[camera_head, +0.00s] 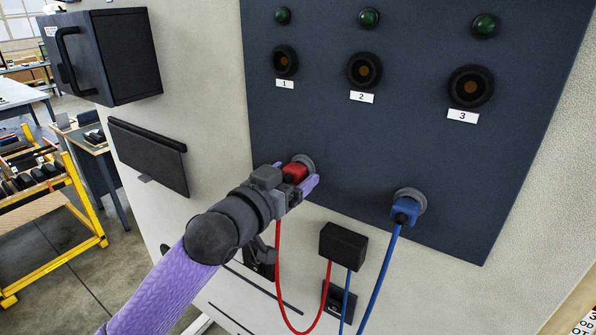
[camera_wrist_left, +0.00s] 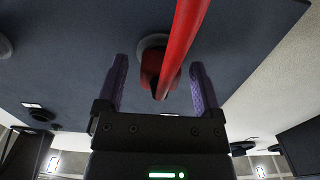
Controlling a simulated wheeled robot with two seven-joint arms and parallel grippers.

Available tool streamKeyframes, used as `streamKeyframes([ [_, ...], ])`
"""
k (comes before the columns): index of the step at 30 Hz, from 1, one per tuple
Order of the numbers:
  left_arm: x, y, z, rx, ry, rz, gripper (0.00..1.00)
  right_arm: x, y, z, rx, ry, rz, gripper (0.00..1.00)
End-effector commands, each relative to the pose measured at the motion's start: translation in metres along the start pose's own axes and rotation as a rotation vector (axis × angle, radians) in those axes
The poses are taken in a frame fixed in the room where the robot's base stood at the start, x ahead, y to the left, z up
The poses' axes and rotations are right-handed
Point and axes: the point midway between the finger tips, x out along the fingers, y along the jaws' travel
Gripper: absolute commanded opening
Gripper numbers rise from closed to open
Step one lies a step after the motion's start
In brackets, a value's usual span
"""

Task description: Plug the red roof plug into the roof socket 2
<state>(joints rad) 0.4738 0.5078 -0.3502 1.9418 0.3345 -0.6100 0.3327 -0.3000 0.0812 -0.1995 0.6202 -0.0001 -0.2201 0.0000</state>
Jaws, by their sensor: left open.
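The red plug (camera_head: 295,172) sits in a grey holder on the dark panel, lower left of the panel's middle. Its red cable hangs down in a loop. My left gripper (camera_head: 300,184) is at the red plug with its purple fingers apart. In the left wrist view the red plug (camera_wrist_left: 158,72) lies between the two open fingers (camera_wrist_left: 157,84), with a gap on each side. Roof socket 2 (camera_head: 364,70) is a round black socket with a brownish centre, above its "2" label and empty. My right gripper is out of view.
Sockets 1 (camera_head: 285,61) and 3 (camera_head: 471,87) flank socket 2 and are empty. Green lamps sit above the sockets. A blue plug (camera_head: 405,209) with a blue cable sits lower right. A black box (camera_head: 343,245) carries the cables. A black cabinet (camera_head: 103,55) juts out at left.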

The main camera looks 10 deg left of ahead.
Motion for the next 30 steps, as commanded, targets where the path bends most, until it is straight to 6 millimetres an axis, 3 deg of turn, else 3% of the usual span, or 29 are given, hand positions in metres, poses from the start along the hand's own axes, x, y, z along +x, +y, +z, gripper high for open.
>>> streamKeyframes([
  [13,0.0,0.0,0.0001,0.0,0.0,0.0,0.85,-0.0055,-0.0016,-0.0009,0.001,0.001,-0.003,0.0],
  [25,0.0,0.0,0.0,0.0,0.0,0.0,0.01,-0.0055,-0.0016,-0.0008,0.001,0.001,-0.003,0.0],
  [30,0.0,0.0,-0.0001,0.0,0.0,0.0,0.0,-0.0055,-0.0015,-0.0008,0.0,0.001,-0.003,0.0],
])
